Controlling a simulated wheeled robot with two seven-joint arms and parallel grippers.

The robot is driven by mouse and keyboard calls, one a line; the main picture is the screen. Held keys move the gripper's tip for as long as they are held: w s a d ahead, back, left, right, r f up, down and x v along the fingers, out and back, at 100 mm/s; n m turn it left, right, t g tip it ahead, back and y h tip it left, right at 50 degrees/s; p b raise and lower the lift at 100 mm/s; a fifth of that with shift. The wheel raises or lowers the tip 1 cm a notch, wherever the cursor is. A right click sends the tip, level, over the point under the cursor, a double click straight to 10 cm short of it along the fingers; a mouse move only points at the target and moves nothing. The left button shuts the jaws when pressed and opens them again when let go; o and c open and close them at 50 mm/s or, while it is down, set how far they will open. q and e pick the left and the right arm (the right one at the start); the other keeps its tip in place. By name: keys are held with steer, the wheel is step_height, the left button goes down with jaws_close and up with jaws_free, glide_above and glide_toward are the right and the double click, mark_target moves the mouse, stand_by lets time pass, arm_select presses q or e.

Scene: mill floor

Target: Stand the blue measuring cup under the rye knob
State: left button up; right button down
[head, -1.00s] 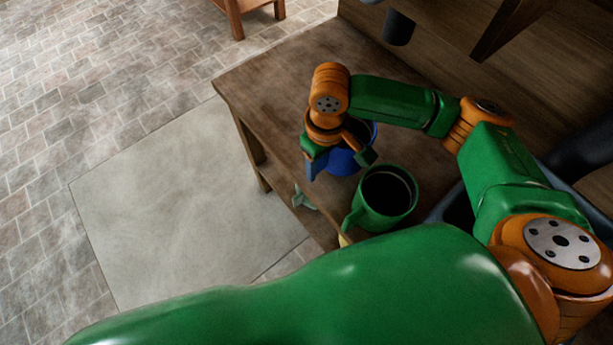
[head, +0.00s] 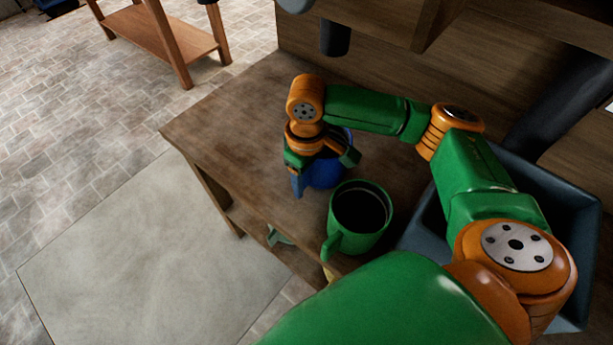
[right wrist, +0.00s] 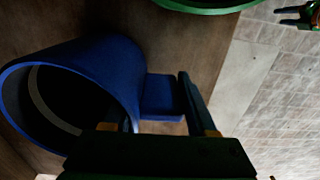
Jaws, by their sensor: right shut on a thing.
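The blue measuring cup (head: 325,174) is at the wooden bench, behind the green mug, with its mouth up. My right gripper (head: 322,163) is over its near left side. In the right wrist view the cup (right wrist: 105,70) shows its open mouth to the left, and the fingers (right wrist: 160,110) are shut around its blue handle (right wrist: 160,96). I cannot tell whether the cup's base touches the bench top. A dark, downward-pointing spout (head: 335,38) hangs at the back; I cannot make out a rye knob. My left gripper is not seen clearly.
A green mug (head: 360,218) with dark insides stands near the bench's front edge. A blue-grey bin (head: 570,225) is at the right. The bench top (head: 225,125) is clear to the left. A wooden stand (head: 165,38) is on the brick floor.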

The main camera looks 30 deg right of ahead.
steer(key=shift+c, duration=0.6)
jaws_free()
steer(key=shift+r, duration=0.1)
